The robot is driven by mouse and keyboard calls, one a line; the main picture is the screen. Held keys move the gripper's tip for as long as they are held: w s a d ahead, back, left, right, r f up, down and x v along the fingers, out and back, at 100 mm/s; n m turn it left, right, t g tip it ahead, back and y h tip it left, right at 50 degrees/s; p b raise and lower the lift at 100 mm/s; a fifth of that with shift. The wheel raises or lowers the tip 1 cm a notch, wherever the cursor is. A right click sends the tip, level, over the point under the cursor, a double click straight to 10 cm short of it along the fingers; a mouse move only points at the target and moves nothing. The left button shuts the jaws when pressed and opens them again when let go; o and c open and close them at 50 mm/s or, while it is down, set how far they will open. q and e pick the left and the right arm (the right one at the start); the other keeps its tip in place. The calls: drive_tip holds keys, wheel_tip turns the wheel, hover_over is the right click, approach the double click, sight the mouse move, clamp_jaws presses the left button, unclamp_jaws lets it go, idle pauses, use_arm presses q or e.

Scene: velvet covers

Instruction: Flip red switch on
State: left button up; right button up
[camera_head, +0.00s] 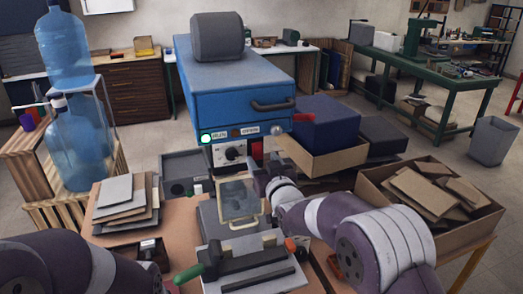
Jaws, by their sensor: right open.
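A blue machine (235,85) with a grey cylinder on top stands at the centre. Its front panel has a lit green lamp (205,138), labels, a dark dial (233,153) and a small red switch (257,150) at the panel's right side. Whether the switch is on or off is too small to tell. My right gripper (259,178) is open, just below the red switch and in front of the panel. Its fingers are small and partly hidden by my wrist; I cannot tell whether they touch anything. My left arm shows at the lower left, its gripper out of view.
Stacked plates (122,200) lie to the left. An open box of boards (430,192) and a blue box (326,122) stand to the right.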

sight(257, 151)
drive_tip(key=shift+x, duration=1)
use_arm(q)
drive_tip(key=shift+s+r, duration=0.3)
drive_tip(key=shift+r, duration=0.3)
use_arm(e)
drive_tip(key=shift+w+a+r, duration=0.1)
drive_tip(key=shift+r, duration=0.05)
use_arm(q)
drive_tip(key=shift+w, duration=0.1)
use_arm(e)
drive_tip(key=shift+w, duration=0.1)
drive_tip(key=c, duration=1.1)
drive_tip(key=shift+o, duration=0.2)
drive_tip(key=shift+r+g+p, duration=0.35)
drive_tip(key=shift+g+p, duration=0.15)
drive_tip(key=shift+p, duration=0.1)
drive_tip(key=shift+g+h, duration=0.3)
drive_tip(key=shift+g, duration=0.1)
use_arm(q)
drive_tip(key=shift+r, duration=0.5)
use_arm(e)
drive_tip(key=shift+f, duration=0.1)
